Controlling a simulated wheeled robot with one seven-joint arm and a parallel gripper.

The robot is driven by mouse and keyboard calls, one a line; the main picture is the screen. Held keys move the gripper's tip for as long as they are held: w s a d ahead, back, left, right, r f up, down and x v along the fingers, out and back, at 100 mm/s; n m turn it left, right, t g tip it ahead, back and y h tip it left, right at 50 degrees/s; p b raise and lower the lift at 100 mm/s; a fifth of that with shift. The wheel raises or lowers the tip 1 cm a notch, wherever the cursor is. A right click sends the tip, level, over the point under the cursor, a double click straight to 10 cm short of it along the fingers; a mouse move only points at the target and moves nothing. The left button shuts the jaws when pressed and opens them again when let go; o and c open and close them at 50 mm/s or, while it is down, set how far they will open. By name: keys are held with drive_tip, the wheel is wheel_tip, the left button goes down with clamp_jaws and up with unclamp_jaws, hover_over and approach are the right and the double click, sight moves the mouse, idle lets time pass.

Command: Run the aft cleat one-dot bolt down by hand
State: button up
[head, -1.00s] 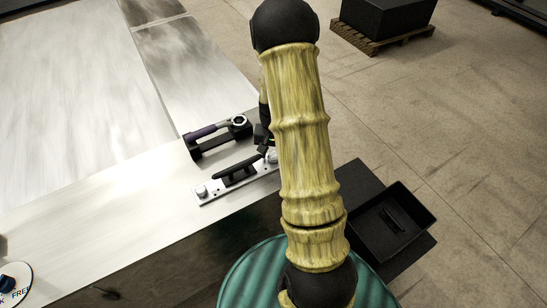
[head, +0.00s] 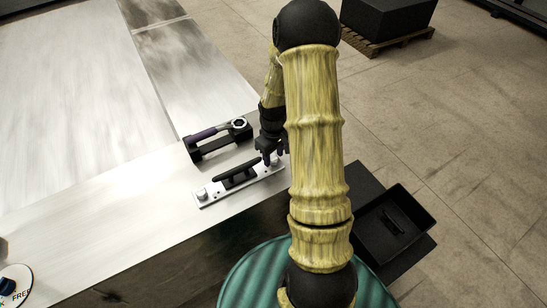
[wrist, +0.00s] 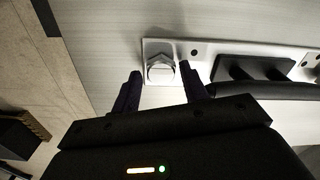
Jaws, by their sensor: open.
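The cleat is a black horned bar (head: 238,176) on a pale metal base plate (head: 213,195) fixed to the deck. A hex bolt (wrist: 160,68) stands at one end of the plate in the wrist view. Another bolt (head: 202,193) is at the plate's left end in the head view. My gripper (head: 271,156) is over the plate's right end. In the wrist view my gripper (wrist: 163,88) is open, its two dark fingers apart on either side of the near bolt and short of it. Nothing is between the fingers. I cannot make out dots on either bolt.
A black holder with a purple-handled wrench (head: 215,134) stands on the deck just behind the cleat. A black open tray (head: 421,207) is at the right. A dial marked FREE (head: 14,284) is at the lower left. The deck left of the cleat is clear.

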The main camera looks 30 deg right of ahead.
drive_tip(key=n+p, duration=0.1)
drive_tip(key=n, duration=0.2)
drive_tip(key=n+p, duration=0.1)
drive_tip(key=n, duration=0.2)
drive_tip(key=shift+s+a+r, duration=0.1)
drive_tip(key=shift+r, duration=0.1)
drive_tip(key=n+p, duration=0.1)
drive_tip(key=n, duration=0.2)
drive_tip(key=shift+f, duration=0.2)
drive_tip(key=shift+c, duration=0.2)
drive_tip(key=c, duration=0.8)
drive_tip(key=shift+o, duration=0.2)
drive_tip(key=m+b, duration=0.1)
drive_tip(key=m, duration=0.3)
drive_tip(key=shift+f, duration=0.1)
drive_tip(key=m+b, duration=0.1)
drive_tip(key=m, duration=0.7)
